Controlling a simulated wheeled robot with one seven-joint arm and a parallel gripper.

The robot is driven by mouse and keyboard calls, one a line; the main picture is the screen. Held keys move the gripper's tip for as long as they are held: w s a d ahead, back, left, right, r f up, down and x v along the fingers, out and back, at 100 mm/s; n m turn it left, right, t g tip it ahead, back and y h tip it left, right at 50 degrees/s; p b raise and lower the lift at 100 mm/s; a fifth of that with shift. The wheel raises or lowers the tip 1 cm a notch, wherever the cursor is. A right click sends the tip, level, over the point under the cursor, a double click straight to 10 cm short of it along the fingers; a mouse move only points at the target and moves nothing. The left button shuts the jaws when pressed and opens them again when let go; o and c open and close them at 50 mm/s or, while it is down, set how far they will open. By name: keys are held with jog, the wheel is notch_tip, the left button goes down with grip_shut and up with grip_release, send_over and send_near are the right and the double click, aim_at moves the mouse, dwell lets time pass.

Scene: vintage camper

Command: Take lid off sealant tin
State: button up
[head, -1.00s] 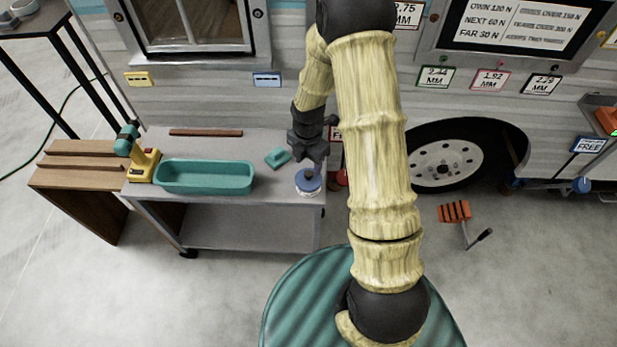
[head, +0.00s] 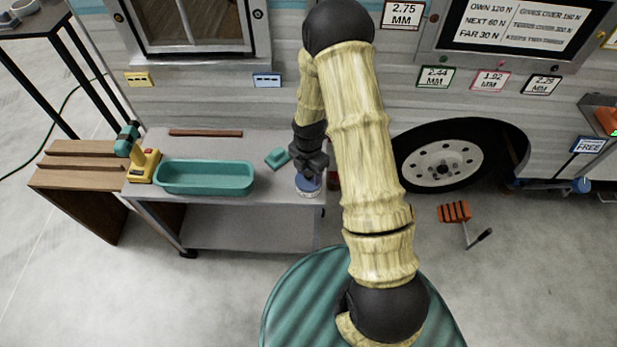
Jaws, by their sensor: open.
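The sealant tin (head: 308,192) stands upright near the right front corner of the grey metal cart. It is small and pale, with a blue lid (head: 309,184) on top. My gripper (head: 309,172) points down over the lid, open. The fingers are dark and hide part of the lid, so I cannot tell whether they touch it.
A teal tray (head: 204,178) lies on the cart top (head: 247,208), left of the tin. A small teal block (head: 277,158) sits behind the tin. A yellow and teal drill (head: 143,158) stands at the cart's left end. The camper wall (head: 220,105) rises behind.

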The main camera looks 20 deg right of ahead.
aim_at(309, 173)
jog(key=shift+w, duration=0.1)
jog(key=c, duration=0.6)
jog(key=shift+a, duration=0.1)
jog(key=c, duration=0.5)
jog(key=shift+d, duration=0.2)
jog(key=shift+r, duration=0.1)
notch_tip(309, 173, up, 10)
jog(key=shift+f, duration=0.1)
